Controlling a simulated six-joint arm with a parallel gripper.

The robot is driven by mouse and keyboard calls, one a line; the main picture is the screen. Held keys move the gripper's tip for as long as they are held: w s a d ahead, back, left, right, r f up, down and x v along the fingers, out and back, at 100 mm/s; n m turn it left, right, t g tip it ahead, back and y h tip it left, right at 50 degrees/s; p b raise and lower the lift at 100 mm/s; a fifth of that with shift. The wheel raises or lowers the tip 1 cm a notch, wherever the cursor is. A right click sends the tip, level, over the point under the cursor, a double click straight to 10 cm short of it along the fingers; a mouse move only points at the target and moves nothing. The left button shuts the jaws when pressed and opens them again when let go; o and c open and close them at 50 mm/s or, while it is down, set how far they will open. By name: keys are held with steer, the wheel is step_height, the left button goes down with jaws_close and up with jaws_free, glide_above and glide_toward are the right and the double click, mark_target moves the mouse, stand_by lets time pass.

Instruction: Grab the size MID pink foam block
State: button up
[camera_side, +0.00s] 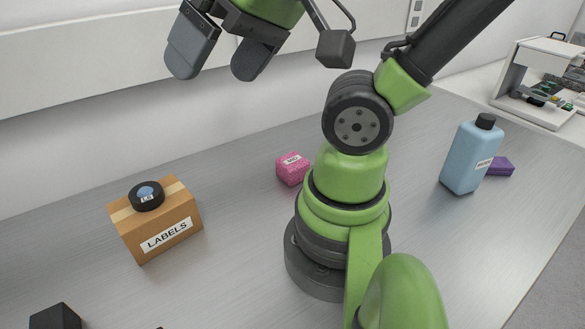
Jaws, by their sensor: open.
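The pink foam block (291,169) is a small speckled cube with a white label on its top that appears to read MID. It sits on the grey table, just left of my arm's base in the picture. My gripper (218,62) is at the top of the side view, well above the table and up and left of the block. Its two dark fingers are apart, with nothing between them.
A cardboard box marked LABELS (158,222) stands at the left with a black roll (147,195) on top. A blue bottle (468,158) and a purple block (500,167) are at the right. A black object (56,318) is at the bottom left.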

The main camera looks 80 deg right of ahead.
steer(key=w+d+f+m+g+h, duration=0.1)
steer(key=w+d+f+g+h, duration=0.1)
steer(key=w+d+f, duration=0.3)
steer(key=m+g, duration=0.3)
steer(key=g, duration=0.2)
glide_above(291, 159)
steer(key=f, duration=1.5)
steer(key=shift+w+d+f, duration=0.15)
steer(key=shift+d+f, duration=0.1)
steer(key=shift+f, duration=0.05)
steer(key=f, duration=0.4)
steer(key=shift+s, duration=0.2)
steer(key=shift+a+f, duration=0.15)
steer(key=shift+f, duration=3.05)
steer(key=c, duration=1)
